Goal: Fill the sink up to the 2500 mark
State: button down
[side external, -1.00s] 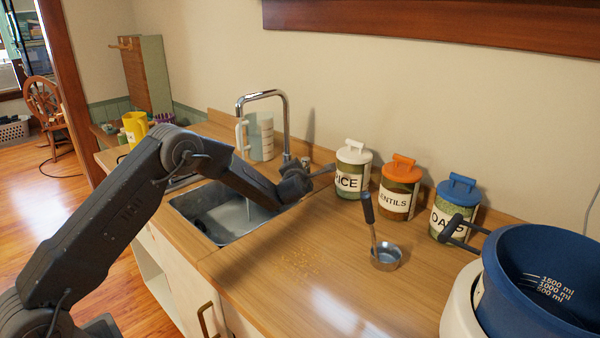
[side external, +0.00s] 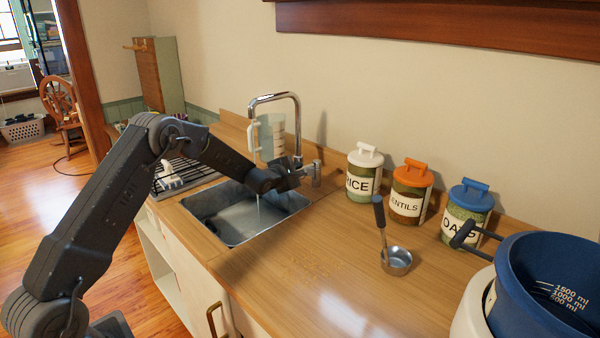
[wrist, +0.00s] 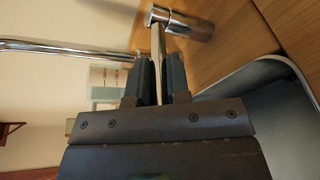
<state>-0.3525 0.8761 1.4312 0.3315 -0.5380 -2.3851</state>
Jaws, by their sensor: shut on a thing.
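The steel sink (side external: 190,206) is set into the wooden counter, with shallow-looking water inside. A thin stream of water (side external: 258,208) falls into it. No 2500 mark is readable on the sink. The chrome faucet (side external: 298,125) arches behind the sink. My gripper (side external: 303,169) is at the faucet's base, to the right of its spout. In the wrist view my gripper (wrist: 158,82) is shut on the slim faucet lever (wrist: 157,45), which joins the chrome faucet body (wrist: 182,22). My wrist hides part of the sink's back edge.
A clear measuring jug (side external: 271,137) stands behind the faucet. Rice (side external: 363,173), lentils (side external: 409,193) and oats (side external: 466,212) jars line the wall. A ladle (side external: 396,262) and a blue pot (side external: 550,285) are at right. A dish rack (side external: 182,176) is left of the sink.

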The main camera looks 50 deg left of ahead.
jog(key=shift+a+m+h, duration=0.2)
jog(key=shift+m+h, duration=0.1)
dwell(0.4)
jog(key=c, duration=1.1)
grip_release()
jog(key=v, duration=1.4)
jog(key=shift+w, duration=0.1)
